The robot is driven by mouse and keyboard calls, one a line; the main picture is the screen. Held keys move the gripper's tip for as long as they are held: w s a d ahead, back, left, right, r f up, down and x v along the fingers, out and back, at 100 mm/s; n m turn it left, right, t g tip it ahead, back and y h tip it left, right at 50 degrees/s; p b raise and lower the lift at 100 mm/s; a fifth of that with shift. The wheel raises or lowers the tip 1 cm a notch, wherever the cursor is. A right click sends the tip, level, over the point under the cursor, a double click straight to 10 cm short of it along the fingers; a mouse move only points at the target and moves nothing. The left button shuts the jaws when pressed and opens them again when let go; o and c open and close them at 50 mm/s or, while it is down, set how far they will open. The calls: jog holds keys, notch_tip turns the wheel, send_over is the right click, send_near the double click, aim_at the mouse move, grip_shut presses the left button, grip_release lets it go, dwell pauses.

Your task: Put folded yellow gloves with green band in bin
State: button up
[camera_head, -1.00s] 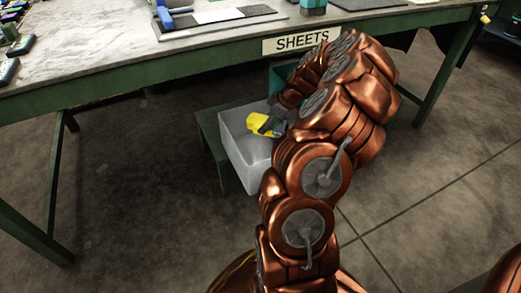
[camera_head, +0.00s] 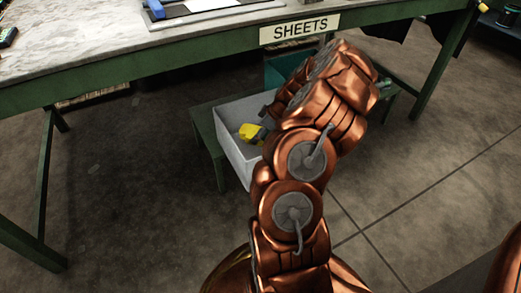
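The yellow gloves (camera_head: 249,132) show as a small folded yellow bundle inside the outline of the pale grey bin (camera_head: 236,158). I cannot make out a green band at this size. The bin stands on a low green stand under the table. My gripper (camera_head: 264,130) is at the right side of the gloves, over or in the bin. My copper arm hides most of it and the bin's right side. I cannot tell whether the fingers still grip the gloves or whether the gloves touch the bin's floor.
A teal bin (camera_head: 284,69) stands behind the pale bin, partly behind my arm. The green table (camera_head: 150,67) with a "SHEETS" sign (camera_head: 300,28) runs above and behind the bins. Its legs stand at left and right. The floor in front is clear.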

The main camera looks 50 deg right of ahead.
aim_at(254, 151)
notch_tip(254, 151, down, 8)
jog(key=shift+r+b, duration=0.25)
jog(key=shift+b, duration=1)
jog(key=shift+f, duration=0.1)
jog(key=shift+f, duration=0.15)
jog(key=o, duration=1.3)
jog(key=shift+r, duration=0.2)
jog(key=shift+r, duration=0.2)
jog(key=p+v, duration=0.3)
jog(key=v, duration=0.4)
jog(key=shift+s, duration=0.1)
